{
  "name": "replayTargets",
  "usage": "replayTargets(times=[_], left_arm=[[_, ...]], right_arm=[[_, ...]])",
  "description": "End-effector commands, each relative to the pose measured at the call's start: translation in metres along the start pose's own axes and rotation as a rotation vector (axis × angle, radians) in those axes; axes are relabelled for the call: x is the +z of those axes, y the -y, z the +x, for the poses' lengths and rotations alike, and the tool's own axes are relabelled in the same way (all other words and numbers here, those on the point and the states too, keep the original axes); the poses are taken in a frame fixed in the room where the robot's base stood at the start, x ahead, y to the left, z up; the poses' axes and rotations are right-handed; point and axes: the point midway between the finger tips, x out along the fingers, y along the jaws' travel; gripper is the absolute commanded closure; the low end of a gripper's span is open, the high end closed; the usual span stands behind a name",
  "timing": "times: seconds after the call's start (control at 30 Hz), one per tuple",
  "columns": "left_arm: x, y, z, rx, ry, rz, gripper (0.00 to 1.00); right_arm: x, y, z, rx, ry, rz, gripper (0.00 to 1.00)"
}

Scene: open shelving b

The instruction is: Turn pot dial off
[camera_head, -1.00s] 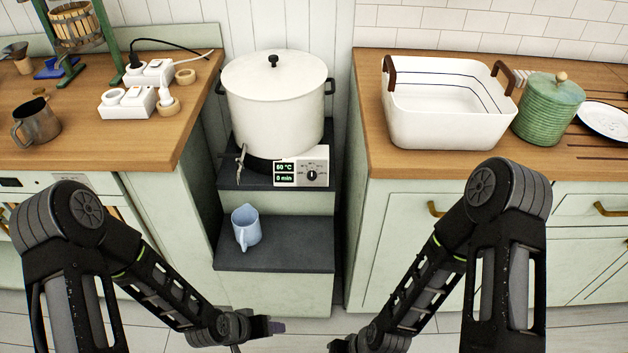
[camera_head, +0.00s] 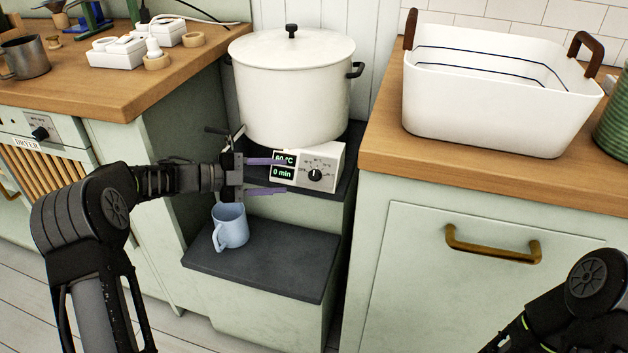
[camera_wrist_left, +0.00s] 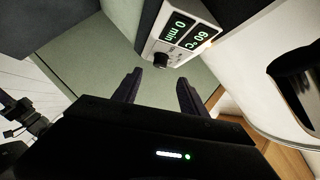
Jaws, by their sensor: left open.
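The white lidded pot (camera_head: 292,95) stands on the upper dark step between the two counters. Its control box (camera_head: 336,156) at the lower front shows "60 °C" and "0 min". The black dial (camera_head: 315,174) sits on the box's right part. My left gripper (camera_head: 283,176) is open and empty, its purple fingers pointing right, in front of the displays and left of the dial. In the left wrist view the dial (camera_wrist_left: 161,60) lies beyond the open fingers (camera_wrist_left: 158,90), apart from them. Only part of my right arm shows at the lower right; its gripper is out of view.
A light blue jug (camera_head: 231,226) stands on the lower step (camera_head: 290,262), below my left gripper. A white basin (camera_head: 490,105) with brown handles is on the right counter. White sockets (camera_head: 118,52) and a metal pitcher (camera_head: 24,57) are on the left counter.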

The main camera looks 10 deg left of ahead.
Motion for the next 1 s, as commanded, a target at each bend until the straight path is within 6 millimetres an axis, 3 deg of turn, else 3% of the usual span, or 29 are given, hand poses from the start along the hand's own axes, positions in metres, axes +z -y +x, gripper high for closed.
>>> replayTargets(times=[0.27, 0.73, 1.0], left_arm=[[0.0, -0.001, 0.009, 0.0, -0.003, -0.002, 0.5], [0.0, -0.002, 0.073, -0.001, -0.002, -0.003, 0.5], [0.0, 0.0, 0.08, -0.002, -0.001, -0.004, 0.5]], right_arm=[[0.0, -0.001, 0.002, 0.001, 0.0, 0.001, 1.0], [-0.004, -0.01, 0.016, 0.006, -0.011, 0.007, 1.0], [-0.005, -0.011, 0.016, 0.006, -0.013, 0.008, 1.0]])
